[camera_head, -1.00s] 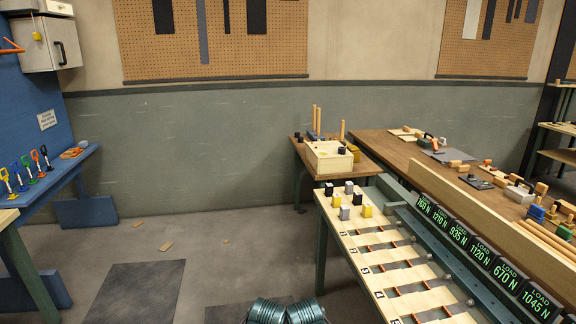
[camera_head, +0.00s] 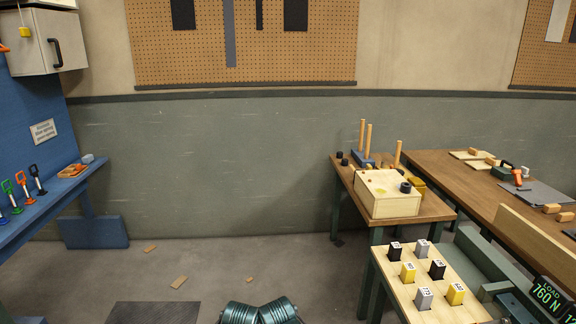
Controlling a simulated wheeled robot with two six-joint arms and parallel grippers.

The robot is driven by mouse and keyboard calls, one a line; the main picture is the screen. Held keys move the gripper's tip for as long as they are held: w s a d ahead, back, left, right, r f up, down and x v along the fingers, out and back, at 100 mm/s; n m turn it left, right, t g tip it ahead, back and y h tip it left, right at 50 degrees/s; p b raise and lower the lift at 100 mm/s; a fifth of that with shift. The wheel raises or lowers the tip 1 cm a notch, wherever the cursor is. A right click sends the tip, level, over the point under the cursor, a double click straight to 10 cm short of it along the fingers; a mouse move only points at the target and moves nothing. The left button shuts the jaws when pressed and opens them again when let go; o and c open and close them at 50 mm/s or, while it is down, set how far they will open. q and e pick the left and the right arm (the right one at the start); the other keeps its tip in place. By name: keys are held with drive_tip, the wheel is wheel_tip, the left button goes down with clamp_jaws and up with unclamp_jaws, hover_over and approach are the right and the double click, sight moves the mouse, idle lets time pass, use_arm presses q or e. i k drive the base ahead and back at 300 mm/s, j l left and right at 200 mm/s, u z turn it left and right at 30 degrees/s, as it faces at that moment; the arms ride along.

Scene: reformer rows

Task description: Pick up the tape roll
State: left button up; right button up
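I cannot pick out the tape roll with certainty. A small black round piece (camera_head: 405,187) that could be a roll sits on top of a pale wooden box (camera_head: 385,205) on the small wooden table right of centre. A small grey-white rounded item (camera_head: 87,158) lies at the far end of the blue bench on the left; its kind is too small to tell. Neither of my grippers is in view. Only green ribbed parts of my own body show at the bottom edge.
Blue bench (camera_head: 40,209) with several coloured handled tools stands left. A light wooden table (camera_head: 400,303) holding several black, yellow and grey blocks is at lower right, before a long brown workbench (camera_head: 450,180). Central floor (camera_head: 215,262) is mostly clear, with a few wood scraps (camera_head: 179,282).

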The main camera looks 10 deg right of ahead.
sight(406, 188)
drive_tip(key=i+z, duration=0.2)
drive_tip(key=i, duration=0.25)
drive_tip(key=i+j+z, duration=0.2)
drive_tip(key=i, duration=0.25)
drive_tip(key=i+j+z, duration=0.25)
drive_tip(key=i, duration=0.15)
drive_tip(key=i+j+z, duration=0.2)
drive_tip(key=z, duration=0.25)
drive_tip(key=i+j+z, duration=0.35)
drive_tip(key=z, duration=0.15)
drive_tip(key=i+j+z, duration=0.25)
drive_tip(key=j+z, duration=0.2)
drive_tip(key=i+j+z, duration=0.15)
drive_tip(key=j+z, duration=0.35)
drive_tip(key=l, duration=0.1)
